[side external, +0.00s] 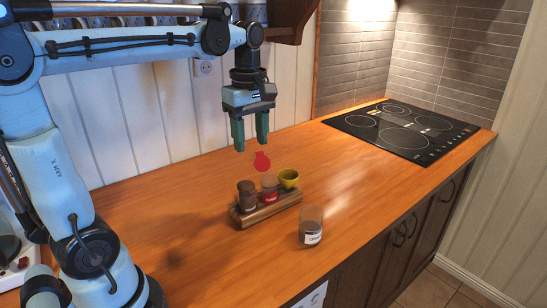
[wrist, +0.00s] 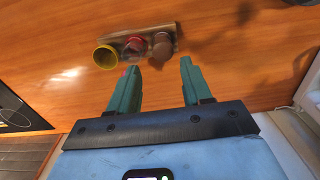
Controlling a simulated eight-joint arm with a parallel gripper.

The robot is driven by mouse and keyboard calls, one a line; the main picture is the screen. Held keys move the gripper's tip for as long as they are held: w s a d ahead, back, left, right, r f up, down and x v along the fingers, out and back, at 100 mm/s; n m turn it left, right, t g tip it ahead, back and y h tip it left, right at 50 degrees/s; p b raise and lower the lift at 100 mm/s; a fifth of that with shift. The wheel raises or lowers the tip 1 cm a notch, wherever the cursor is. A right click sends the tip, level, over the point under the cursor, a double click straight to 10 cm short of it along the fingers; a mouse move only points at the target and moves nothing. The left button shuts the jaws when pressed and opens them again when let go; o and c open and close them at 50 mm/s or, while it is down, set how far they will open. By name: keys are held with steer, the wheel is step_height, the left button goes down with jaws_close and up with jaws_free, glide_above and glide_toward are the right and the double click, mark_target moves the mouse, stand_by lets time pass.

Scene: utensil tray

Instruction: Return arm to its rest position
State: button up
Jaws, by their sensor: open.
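My gripper (side external: 251,145) is open and empty, pointing down well above the wooden counter. The wrist view also shows its two green fingers (wrist: 158,66) spread apart with nothing between them. A small wooden rack (side external: 268,213) stands on the counter, below and in front of the gripper.
A glass jar (side external: 311,227) with a label stands apart near the counter's front edge. A flat red object (side external: 262,161) is behind the rack. A black cooktop (side external: 401,130) is set in the counter at the right. The counter (side external: 190,190) left of the rack is clear.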

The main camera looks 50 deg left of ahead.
steer(key=shift+r, duration=0.55)
steer(key=s+d+f+m+t, duration=0.4)
steer(key=d+f+m+t, duration=0.3)
steer(key=m, duration=1.1)
steer(key=shift+s+d+f, duration=0.3)
steer(key=shift+d+f, duration=0.2)
steer(key=shift+f, duration=0.45)
